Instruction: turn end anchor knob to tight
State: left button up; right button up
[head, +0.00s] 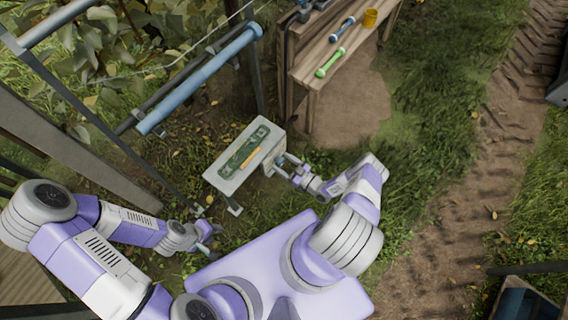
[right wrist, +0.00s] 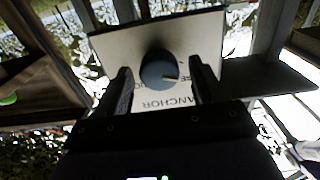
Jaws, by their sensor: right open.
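The end anchor knob (right wrist: 158,70) is a dark round knob on a pale panel (right wrist: 112,50) in the right wrist view. A thin light mark on it points to the right. The word ANCHOR shows upside down below it, and other lettering is partly hidden. My right gripper (right wrist: 162,76) is open, with one finger on each side of the knob; I cannot tell whether they touch it. In the head view, the right gripper (head: 280,165) is at the right side of a pale box (head: 222,180). My left gripper (head: 212,236) hangs below the box, its jaws too small to judge.
A wooden bench (head: 345,50) at the top holds a green-handled tool (head: 330,62), a blue-grey tool (head: 342,29) and a yellow cup (head: 370,17).

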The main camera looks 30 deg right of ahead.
jog(key=c, duration=1)
jog(key=shift+c, duration=0.2)
